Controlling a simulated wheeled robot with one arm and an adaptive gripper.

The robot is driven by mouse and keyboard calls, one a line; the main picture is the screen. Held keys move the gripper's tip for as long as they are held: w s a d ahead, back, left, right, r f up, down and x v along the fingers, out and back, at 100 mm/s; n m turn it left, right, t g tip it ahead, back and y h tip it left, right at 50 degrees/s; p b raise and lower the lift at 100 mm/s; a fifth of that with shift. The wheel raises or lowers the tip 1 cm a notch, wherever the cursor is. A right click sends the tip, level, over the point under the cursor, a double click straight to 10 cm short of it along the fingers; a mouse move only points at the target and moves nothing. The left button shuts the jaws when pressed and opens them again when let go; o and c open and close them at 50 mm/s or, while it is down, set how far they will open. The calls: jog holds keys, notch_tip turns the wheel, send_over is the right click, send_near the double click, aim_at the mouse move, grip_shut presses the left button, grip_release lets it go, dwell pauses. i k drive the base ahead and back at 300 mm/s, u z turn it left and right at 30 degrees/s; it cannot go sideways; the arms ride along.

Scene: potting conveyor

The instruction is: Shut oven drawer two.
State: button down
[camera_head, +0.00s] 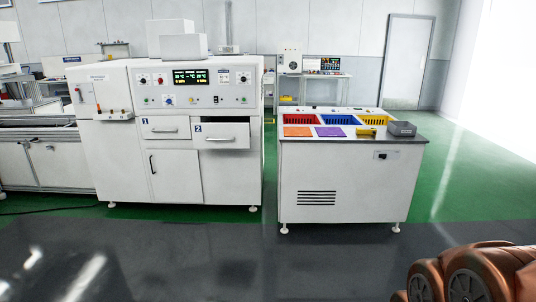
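Oven drawer two (224,142), a white front with a bar handle and a blue "2" label, stands pulled out from the white oven cabinet (231,179). A dark gap shows above its front. Drawer one (165,133), labelled "1", is to its left and looks closed. My gripper is not visible. A copper-coloured part at the lower right, far from the drawer, appears to be part of my arm.
A white workbench (343,180) with red (302,120), blue and yellow bins stands right of the oven, with a gap between them. A grey box (402,129) lies on its right end. The dark floor (210,262) in front is clear.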

aim_at(204, 135)
jog(key=i, duration=3.8)
jog(key=u, duration=2.45)
